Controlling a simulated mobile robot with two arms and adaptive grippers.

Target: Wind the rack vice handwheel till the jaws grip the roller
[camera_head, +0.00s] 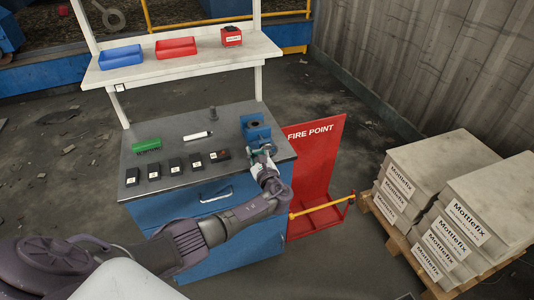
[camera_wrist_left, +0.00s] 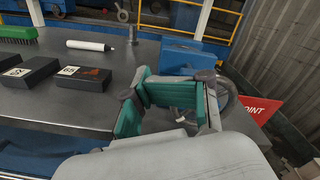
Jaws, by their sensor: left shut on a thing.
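The blue vice (camera_head: 257,130) stands at the right end of the grey workbench, and part of it shows in the wrist view (camera_wrist_left: 185,57). A round dark part shows at its top; I cannot tell whether it is the roller or how near the jaws are to it. The handwheel (camera_wrist_left: 229,92) is a grey ring on the near side of the vice, partly hidden behind my fingers. My left gripper (camera_head: 262,153) is at the handwheel, its teal fingers (camera_wrist_left: 175,95) shut on it. Exactly which part they hold is hidden. My right gripper is out of view.
On the bench (camera_head: 232,115) are a green brush (camera_head: 146,144), a white marker (camera_head: 198,135), a grey post (camera_head: 213,114) and several black boxes (camera_head: 176,165). A shelf with bins (camera_head: 176,47) is above. A red fire point board (camera_head: 318,165) stands close at right.

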